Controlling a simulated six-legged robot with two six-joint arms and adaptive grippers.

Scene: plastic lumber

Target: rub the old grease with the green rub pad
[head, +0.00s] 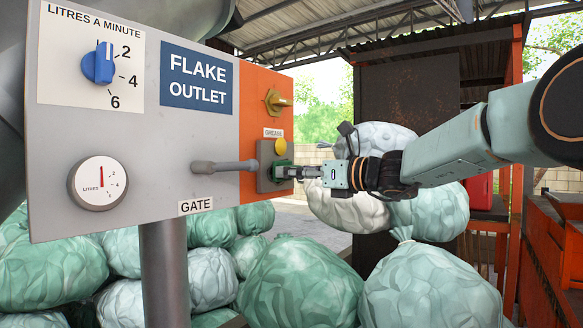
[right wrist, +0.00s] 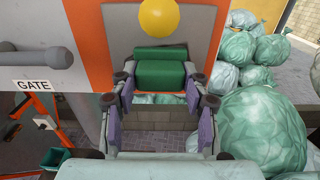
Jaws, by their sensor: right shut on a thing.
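The green rub pad (head: 282,171) is held between the fingers of my right gripper (head: 296,172), at the grey plate (head: 265,159) on the orange part of the panel. In the right wrist view the pad (right wrist: 160,72) lies across between the two fingertips, in front of the plate and below a yellow round knob (right wrist: 159,18). The knob sits under the GREASE label (head: 273,133). I cannot tell whether the pad touches the plate. I cannot make out old grease; the pad and fingers cover part of the plate. My left gripper is not in view.
The GATE lever (head: 225,166) sticks out just left of the pad. A brass-coloured valve (head: 278,101) is above it. A blue dial (head: 98,63) and a round gauge (head: 98,183) are farther left. Pale green sacks (head: 430,285) are piled below and behind.

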